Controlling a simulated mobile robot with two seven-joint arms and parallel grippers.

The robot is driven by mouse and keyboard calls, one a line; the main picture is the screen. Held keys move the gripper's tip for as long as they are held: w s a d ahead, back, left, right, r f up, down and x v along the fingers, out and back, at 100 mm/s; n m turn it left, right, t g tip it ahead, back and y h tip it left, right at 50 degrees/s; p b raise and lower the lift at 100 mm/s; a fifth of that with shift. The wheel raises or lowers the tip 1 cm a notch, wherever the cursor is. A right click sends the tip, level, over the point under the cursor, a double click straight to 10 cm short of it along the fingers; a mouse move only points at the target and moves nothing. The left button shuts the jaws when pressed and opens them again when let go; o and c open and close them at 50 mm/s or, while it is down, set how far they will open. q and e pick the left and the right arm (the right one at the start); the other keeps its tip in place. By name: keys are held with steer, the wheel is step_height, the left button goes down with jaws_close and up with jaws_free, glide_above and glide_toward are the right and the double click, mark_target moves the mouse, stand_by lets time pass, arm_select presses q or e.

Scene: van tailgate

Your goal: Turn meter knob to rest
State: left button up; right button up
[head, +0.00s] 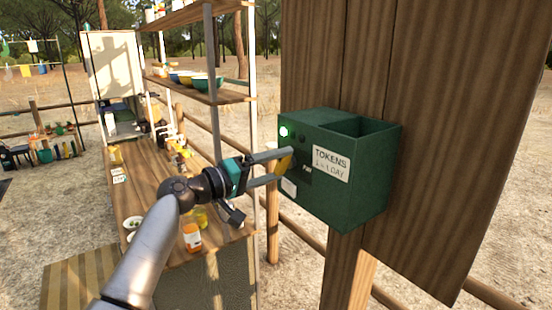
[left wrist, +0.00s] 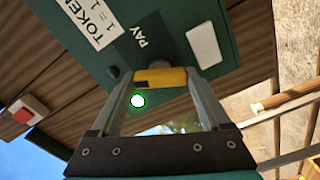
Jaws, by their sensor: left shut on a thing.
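The meter is a green box (head: 330,190) mounted on a wooden post, with a "TOKENS 1 = 1 DAY" label and an open tray on top. Its yellow knob (head: 285,164) sits on the front face near the word PAY. My left gripper (head: 281,167) is shut on this knob, one finger above and one below in the head view. In the left wrist view the knob (left wrist: 160,77) spans between the two fingertips (left wrist: 161,84). A bright green-rimmed lamp (head: 284,131) is lit on the meter, beside small dark round parts. My right gripper is not in view.
A wooden counter (head: 150,195) with bowls and an orange-labelled jar (head: 192,236) lies under my left arm. Shelves with bowls (head: 200,85) stand behind it. A wooden panel (head: 430,100) backs the meter on the right. A red switch (left wrist: 22,114) shows in the left wrist view.

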arm_select(q)
steer(key=shift+n+p, duration=1.1)
steer(key=shift+n, duration=0.9)
steer(key=shift+f, duration=0.1)
steer(key=o, duration=1.2)
steer(key=shift+a, duration=0.1)
steer(key=shift+b+v, duration=1.85)
steer(key=shift+v, duration=5.75)
